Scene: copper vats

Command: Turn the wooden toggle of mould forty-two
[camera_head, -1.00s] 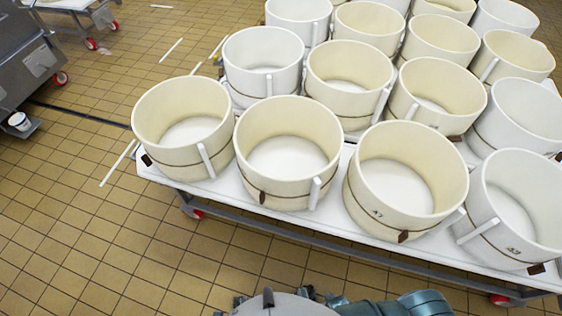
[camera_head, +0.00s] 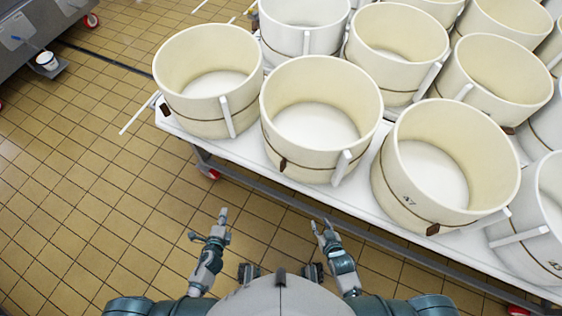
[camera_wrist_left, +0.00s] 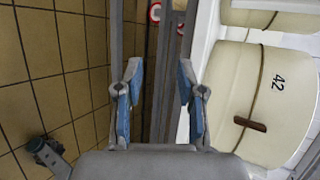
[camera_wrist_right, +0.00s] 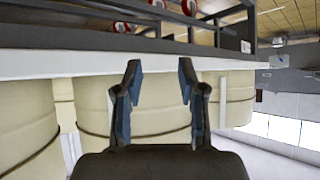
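Mould forty-two (camera_wrist_left: 290,100) shows its number 42 at the right of the left wrist view. Its brown wooden toggle (camera_wrist_left: 250,124) sits across the dark band, close to the number. In the head view it appears to be the cream mould in the middle of the front row (camera_head: 320,112), with a toggle (camera_head: 283,165) low on its near side. Its number cannot be read there. My left gripper (camera_head: 222,215) is open and empty, short of the table edge and apart from the mould. My right gripper (camera_head: 322,226) is open and empty, also short of the table, below this mould.
Other cream moulds stand close around: one at left (camera_head: 207,80), one at right apparently marked 47 (camera_head: 440,165). White upright handles (camera_head: 228,116) stick out between them. The white table edge (camera_head: 240,150) and its grey rail lie before my grippers. Tiled floor (camera_head: 90,190) is clear at left.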

